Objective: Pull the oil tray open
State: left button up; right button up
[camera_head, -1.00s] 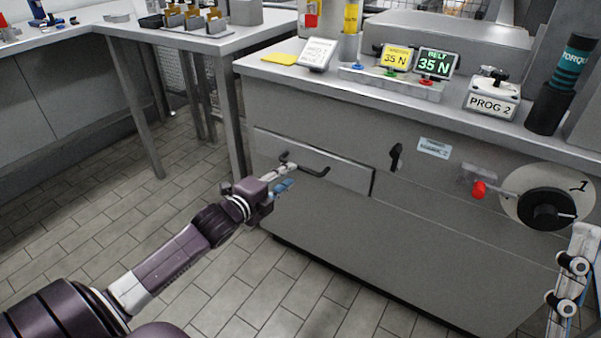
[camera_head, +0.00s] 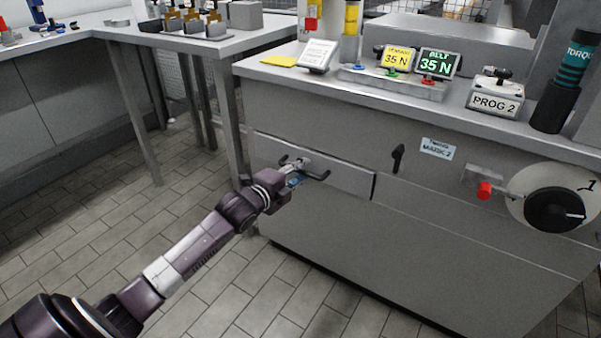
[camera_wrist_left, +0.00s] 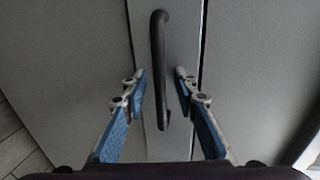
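The oil tray (camera_head: 350,180) is a grey drawer front in the side of the grey machine. It looks flush with the panel. Its dark bar handle (camera_head: 316,176) is partly hidden by my left gripper (camera_head: 297,172), which is at the handle. In the left wrist view the handle (camera_wrist_left: 158,50) runs upright across the tray front (camera_wrist_left: 185,40). The two blue-padded fingers of my left gripper (camera_wrist_left: 160,80) are spread, one on each side of the handle's lower part, with gaps on both sides. My right gripper is not in view.
A black latch (camera_head: 397,158), a red knob (camera_head: 484,190) and a black dial (camera_head: 553,210) stick out of the machine's front to the right. A bench leg (camera_head: 232,130) stands left of the tray. The tiled floor (camera_head: 270,300) before the machine is clear.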

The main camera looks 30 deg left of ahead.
pick_arm(q)
jog(key=shift+c, duration=0.3)
grip_shut()
jog(key=shift+s, duration=0.1)
